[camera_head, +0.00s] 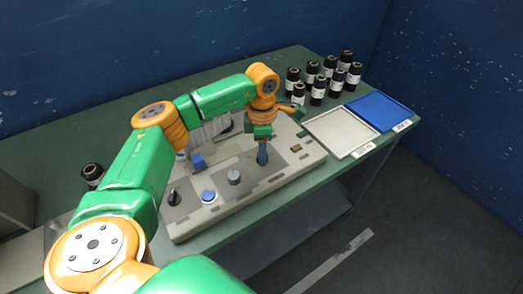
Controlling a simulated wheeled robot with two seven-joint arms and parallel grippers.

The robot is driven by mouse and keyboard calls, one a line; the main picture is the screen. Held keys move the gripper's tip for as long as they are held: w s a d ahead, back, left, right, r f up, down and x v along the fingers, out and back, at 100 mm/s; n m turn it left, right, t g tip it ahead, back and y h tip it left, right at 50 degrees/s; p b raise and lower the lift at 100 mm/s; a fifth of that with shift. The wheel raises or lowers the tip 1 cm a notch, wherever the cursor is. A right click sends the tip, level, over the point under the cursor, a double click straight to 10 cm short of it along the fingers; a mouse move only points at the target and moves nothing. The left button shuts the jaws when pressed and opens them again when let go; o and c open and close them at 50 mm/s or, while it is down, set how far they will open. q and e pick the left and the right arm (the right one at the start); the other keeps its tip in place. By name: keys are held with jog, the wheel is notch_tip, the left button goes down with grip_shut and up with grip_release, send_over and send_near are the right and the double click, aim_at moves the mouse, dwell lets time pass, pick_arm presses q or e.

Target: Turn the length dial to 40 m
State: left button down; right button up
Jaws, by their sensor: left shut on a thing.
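A light grey wrapper machine (285,172) stands on the green table, with controls along its front. My left gripper (262,162) reaches down over the right part of its panel. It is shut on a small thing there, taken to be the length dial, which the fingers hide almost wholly. The dial's scale and setting cannot be read. To its left are a grey knob (234,176), a round blue button (208,196) and a black knob (173,198). My right gripper is not in view.
Several black rolls (318,90) stand at the back right of the green table (60,150). A pale tray (340,131) and a blue tray (380,111) lie right of the machine. Another black roll (92,174) stands at the left. My left arm crosses above the machine.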

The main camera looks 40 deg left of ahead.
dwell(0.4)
pick_arm(q)
jog(key=shift+c, duration=2.3)
grip_release()
jog(key=shift+w+d, duration=0.1)
notch_tip(320, 180, up, 7)
jog(key=shift+r+b, duration=0.1)
jog(key=shift+b, duration=0.3)
